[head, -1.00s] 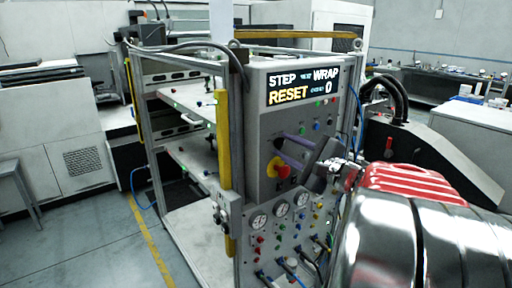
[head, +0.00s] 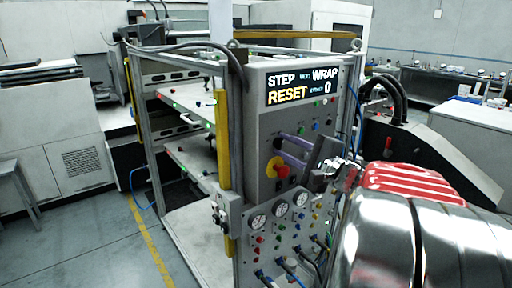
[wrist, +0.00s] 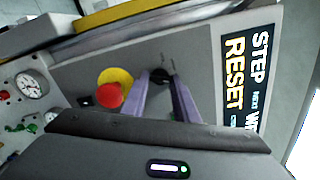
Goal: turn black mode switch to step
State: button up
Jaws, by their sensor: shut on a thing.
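The black mode switch (wrist: 161,76) is on the grey panel (wrist: 204,62), between the tips of my gripper's two purple fingers (wrist: 160,80) in the wrist view. Small marks lie around the switch, too small to read. My gripper is shut on the switch.
A red mushroom button (wrist: 108,96) on a yellow base sits close beside my fingers; it also shows in the head view (head: 282,171). Pressure gauges (head: 280,210) and hoses are below. A yellow post (head: 222,140) stands left of the panel.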

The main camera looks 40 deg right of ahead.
jog(key=shift+f, duration=0.2)
jog(key=o, duration=1.1)
jog(key=shift+r, duration=0.1)
jog(key=shift+c, duration=0.2)
jog(key=shift+s, duration=0.15)
jog(key=s, duration=1.3)
jog(key=shift+s+d, duration=0.15)
jog(key=shift+s, duration=0.1)
